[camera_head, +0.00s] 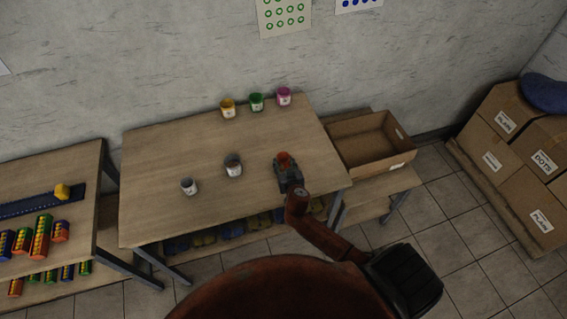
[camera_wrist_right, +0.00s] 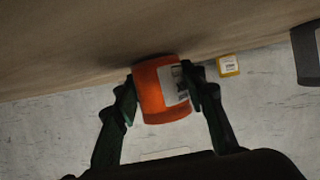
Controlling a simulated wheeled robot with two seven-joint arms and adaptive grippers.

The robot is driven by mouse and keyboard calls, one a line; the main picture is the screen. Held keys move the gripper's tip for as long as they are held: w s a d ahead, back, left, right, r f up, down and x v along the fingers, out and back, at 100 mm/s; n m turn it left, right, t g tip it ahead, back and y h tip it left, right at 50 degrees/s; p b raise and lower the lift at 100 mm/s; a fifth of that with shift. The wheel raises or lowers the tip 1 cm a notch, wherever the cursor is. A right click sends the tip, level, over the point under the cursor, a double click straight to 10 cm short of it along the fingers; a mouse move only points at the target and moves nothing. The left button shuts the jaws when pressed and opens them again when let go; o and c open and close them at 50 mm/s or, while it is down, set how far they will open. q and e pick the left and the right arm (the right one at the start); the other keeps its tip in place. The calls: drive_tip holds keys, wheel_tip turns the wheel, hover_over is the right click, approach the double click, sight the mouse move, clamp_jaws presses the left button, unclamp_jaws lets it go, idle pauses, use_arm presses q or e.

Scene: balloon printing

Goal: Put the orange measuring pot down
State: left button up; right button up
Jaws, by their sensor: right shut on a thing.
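The orange measuring pot (camera_wrist_right: 158,90) is between the two fingers of my right gripper (camera_wrist_right: 160,92) in the right wrist view, with a pale label on its side. In the head view the orange pot (camera_head: 284,157) shows just beyond my right gripper (camera_head: 284,164), over the right part of the wooden table (camera_head: 190,142). My right gripper is shut on the pot. The pot is at or close to the tabletop; I cannot tell whether it touches. My left gripper is not in view.
Yellow (camera_head: 228,109), green (camera_head: 256,102) and pink (camera_head: 284,97) pots stand along the back edge. A brown-topped pot (camera_head: 233,166) and a grey pot (camera_head: 189,187) stand nearer the front. An open cardboard box (camera_head: 345,129) is to the right.

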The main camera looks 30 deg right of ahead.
drive_tip(key=shift+f, duration=0.2)
drive_tip(key=o, duration=1.2)
drive_tip(key=shift+r, duration=0.1)
drive_tip(key=shift+r, duration=0.2)
drive_tip(key=v, duration=1.2)
drive_tip(key=shift+s, duration=0.1)
drive_tip(key=shift+f, duration=0.1)
